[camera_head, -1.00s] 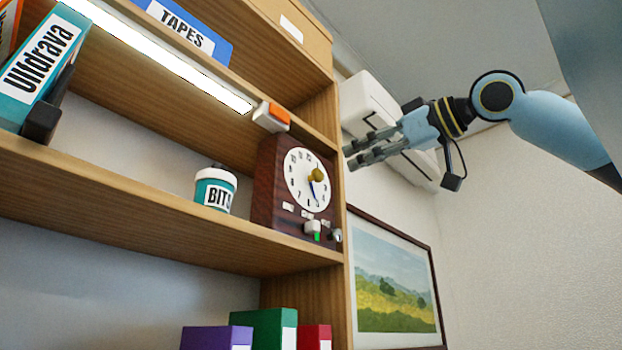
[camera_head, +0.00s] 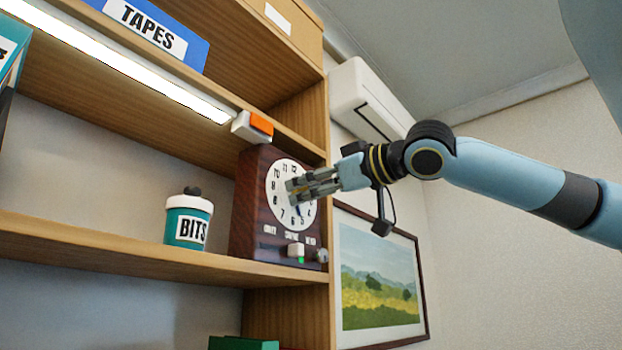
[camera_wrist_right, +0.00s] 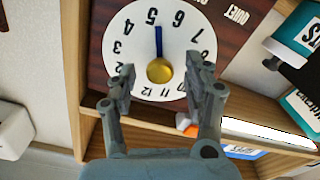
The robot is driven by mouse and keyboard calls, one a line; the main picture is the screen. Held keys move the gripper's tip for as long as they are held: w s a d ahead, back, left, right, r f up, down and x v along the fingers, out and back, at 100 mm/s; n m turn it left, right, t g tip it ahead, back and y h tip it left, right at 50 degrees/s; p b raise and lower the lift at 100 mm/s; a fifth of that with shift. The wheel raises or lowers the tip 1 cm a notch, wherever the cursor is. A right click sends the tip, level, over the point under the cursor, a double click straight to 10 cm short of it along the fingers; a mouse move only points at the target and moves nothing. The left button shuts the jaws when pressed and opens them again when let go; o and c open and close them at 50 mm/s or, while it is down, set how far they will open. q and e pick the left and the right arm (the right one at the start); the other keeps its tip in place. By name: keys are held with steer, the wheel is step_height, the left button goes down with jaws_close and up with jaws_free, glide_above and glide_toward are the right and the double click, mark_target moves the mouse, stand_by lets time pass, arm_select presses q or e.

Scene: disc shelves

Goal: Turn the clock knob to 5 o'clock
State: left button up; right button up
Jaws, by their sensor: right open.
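The dark wooden clock (camera_head: 246,218) stands on the shelf in the head view, its white dial (camera_head: 277,178) partly covered by my right gripper (camera_head: 291,187). In the right wrist view the dial shows upside down, with a gold knob (camera_wrist_right: 159,71) at its centre. The blue hand (camera_wrist_right: 158,42) points between 5 and 6, closer to 5. My open right gripper (camera_wrist_right: 160,80) has one finger on each side of the knob in that picture, with gaps to both. I cannot tell how deep the fingertips reach. My left gripper is not in view.
A teal BITS jar (camera_head: 187,222) stands left of the clock on the shelf (camera_head: 130,252). A white and orange box (camera_head: 252,126) sits just above the clock. A small switch (camera_head: 296,250) with a green light is below the dial. A framed picture (camera_head: 376,285) hangs to the right.

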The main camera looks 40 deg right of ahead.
jaws_close()
steer(key=shift+n, duration=0.7)
jaws_free()
steer(key=shift+d, duration=0.1)
steer(key=shift+r, duration=0.25)
step_height(320, 180, up, 10)
steer(key=shift+f, duration=0.25)
